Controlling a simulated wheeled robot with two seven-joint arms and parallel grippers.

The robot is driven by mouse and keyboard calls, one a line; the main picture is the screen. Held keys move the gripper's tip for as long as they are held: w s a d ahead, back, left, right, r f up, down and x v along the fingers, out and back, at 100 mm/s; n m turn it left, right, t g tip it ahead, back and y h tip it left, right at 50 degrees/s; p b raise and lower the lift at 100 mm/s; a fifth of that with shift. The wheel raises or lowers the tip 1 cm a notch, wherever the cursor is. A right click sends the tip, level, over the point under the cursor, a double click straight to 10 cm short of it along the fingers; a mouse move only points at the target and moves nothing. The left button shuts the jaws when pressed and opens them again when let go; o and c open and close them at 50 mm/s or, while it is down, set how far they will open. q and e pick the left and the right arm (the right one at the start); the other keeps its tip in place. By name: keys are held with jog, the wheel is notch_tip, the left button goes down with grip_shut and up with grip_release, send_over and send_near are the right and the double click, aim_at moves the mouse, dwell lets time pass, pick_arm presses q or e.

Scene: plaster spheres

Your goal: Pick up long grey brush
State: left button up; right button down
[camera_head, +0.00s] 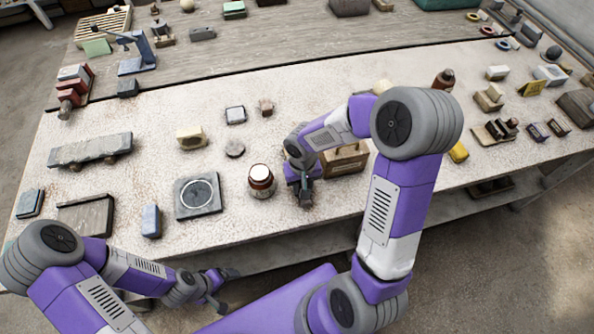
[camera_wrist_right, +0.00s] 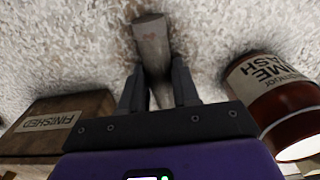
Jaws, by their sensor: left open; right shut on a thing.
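A long grey brush (camera_wrist_right: 152,45) shows in the right wrist view as a slim grey bar with a blunt end. It sits between the two dark fingers of my right gripper (camera_wrist_right: 157,95), which is shut on it over the pale tabletop. I cannot tell whether the brush touches the table. In the head view my right gripper (camera_head: 305,195) is low over the table, beside a brown jar, and the brush is not clearly visible there. My left gripper (camera_head: 226,290) is open and empty, in front of the table's near edge.
The brown jar (camera_head: 262,181), labelled as a wash, stands close left of my right gripper; it also shows in the wrist view (camera_wrist_right: 280,105). A wooden box marked FINISHED (camera_wrist_right: 58,122) is on the other side. A grey plate (camera_head: 198,196) lies farther left.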

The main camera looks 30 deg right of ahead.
notch_tip(320, 180, up, 10)
jog(key=p, duration=0.2)
jog(key=shift+p, duration=0.3)
dwell(0.6)
